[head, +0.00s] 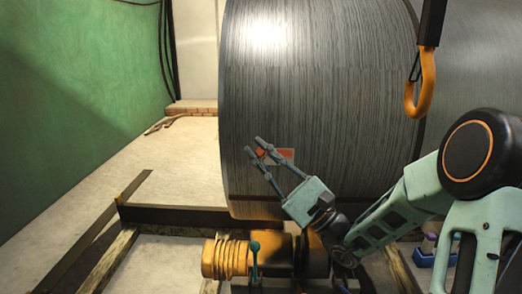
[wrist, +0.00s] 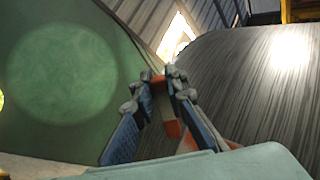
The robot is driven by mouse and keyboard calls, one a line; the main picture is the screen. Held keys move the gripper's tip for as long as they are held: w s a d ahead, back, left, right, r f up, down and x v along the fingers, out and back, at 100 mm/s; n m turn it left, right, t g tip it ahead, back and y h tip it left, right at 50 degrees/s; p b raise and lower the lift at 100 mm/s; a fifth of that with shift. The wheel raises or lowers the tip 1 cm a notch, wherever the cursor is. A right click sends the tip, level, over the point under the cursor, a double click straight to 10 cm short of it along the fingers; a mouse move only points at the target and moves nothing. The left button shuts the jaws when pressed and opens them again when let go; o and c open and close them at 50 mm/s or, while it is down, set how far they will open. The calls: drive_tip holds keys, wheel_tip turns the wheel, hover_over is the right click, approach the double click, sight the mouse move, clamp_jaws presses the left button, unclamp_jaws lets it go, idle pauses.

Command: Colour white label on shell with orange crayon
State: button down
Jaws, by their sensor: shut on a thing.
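The shell (head: 320,90) is a large grey, streaked metal cylinder lying across the middle of the head view; its curved side (wrist: 260,90) fills the right of the wrist view. A small label (head: 284,156) on its lower side looks largely orange, with a paler part; my fingers partly cover it. My gripper (head: 254,146) is in front of the label, fingers pointing up and left. In the wrist view my gripper (wrist: 157,90) is shut on the orange crayon (wrist: 157,83), which shows as a small piece between the fingertips. Whether the crayon touches the shell I cannot tell.
An orange hook (head: 421,85) hangs at the upper right, above my arm. An orange and yellow machine part (head: 232,258) stands below the shell. Dark beams (head: 175,215) lie on the floor at the left. A green wall (head: 75,90) stands at the far left; the floor before it is mostly clear.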

drive_tip(key=shift+s+a+p, duration=0.1)
drive_tip(key=shift+s+p, duration=0.3)
drive_tip(key=shift+s, duration=2.25)
drive_tip(key=s, duration=0.3)
drive_tip(key=shift+p, duration=0.3)
drive_tip(key=shift+w, duration=0.1)
drive_tip(key=shift+w+f, duration=0.25)
drive_tip(key=shift+w, duration=0.95)
drive_tip(key=shift+w+f, duration=0.25)
drive_tip(key=shift+w, duration=0.95)
drive_tip(key=shift+w+f, duration=0.25)
drive_tip(key=shift+w, duration=0.95)
drive_tip(key=shift+w, duration=0.75)
drive_tip(key=shift+d, duration=0.2)
